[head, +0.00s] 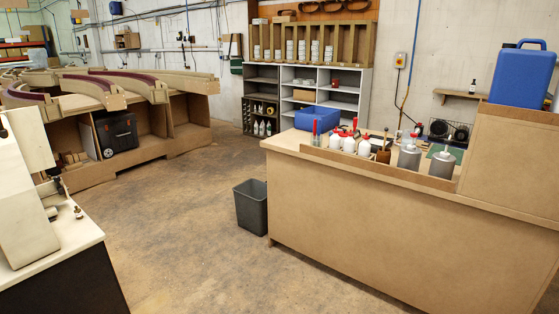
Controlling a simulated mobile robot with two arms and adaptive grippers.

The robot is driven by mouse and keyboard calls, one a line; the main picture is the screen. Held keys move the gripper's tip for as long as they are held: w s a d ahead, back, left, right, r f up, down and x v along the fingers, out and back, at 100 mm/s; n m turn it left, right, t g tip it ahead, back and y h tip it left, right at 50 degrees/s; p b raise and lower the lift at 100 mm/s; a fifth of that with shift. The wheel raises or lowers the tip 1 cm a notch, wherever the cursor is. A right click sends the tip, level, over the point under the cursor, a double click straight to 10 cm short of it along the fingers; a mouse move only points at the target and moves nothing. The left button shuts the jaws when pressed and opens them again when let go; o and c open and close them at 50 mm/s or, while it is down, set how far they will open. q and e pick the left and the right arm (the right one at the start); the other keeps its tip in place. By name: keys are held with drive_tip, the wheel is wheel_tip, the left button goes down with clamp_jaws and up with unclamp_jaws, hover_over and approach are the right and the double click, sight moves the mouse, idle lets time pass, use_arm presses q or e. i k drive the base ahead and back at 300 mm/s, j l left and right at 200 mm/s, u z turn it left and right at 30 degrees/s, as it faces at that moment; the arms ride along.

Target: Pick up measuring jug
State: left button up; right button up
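I cannot make out a measuring jug for certain. On the wooden workbench (400,235) at the right stand two grey cylindrical containers (441,164) with pale tops, close to the front ledge. Several white bottles (349,145) with red caps stand to their left, and a brown pot with a brush-like handle (384,153) is between them. A large blue container with a handle (520,75) stands on the raised right part of the bench. Neither of my grippers is in view.
A dark bin (251,206) stands on the floor by the bench's left end. A pale-topped table (50,250) with a white machine is at the near left. A table with curved wooden forms (95,85) and shelves (305,95) stand behind. The concrete floor (180,240) between is clear.

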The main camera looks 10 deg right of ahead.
sight(406, 139)
drive_tip(key=i+j+z, duration=0.1)
drive_tip(key=i+z, duration=0.15)
drive_tip(key=i, duration=0.3)
drive_tip(key=i+j+z, duration=0.2)
drive_tip(key=i, duration=0.3)
drive_tip(key=i+j+z, duration=0.25)
drive_tip(key=i, duration=0.25)
drive_tip(key=i+j+z, duration=0.25)
drive_tip(key=i, duration=0.25)
drive_tip(key=j, duration=0.1)
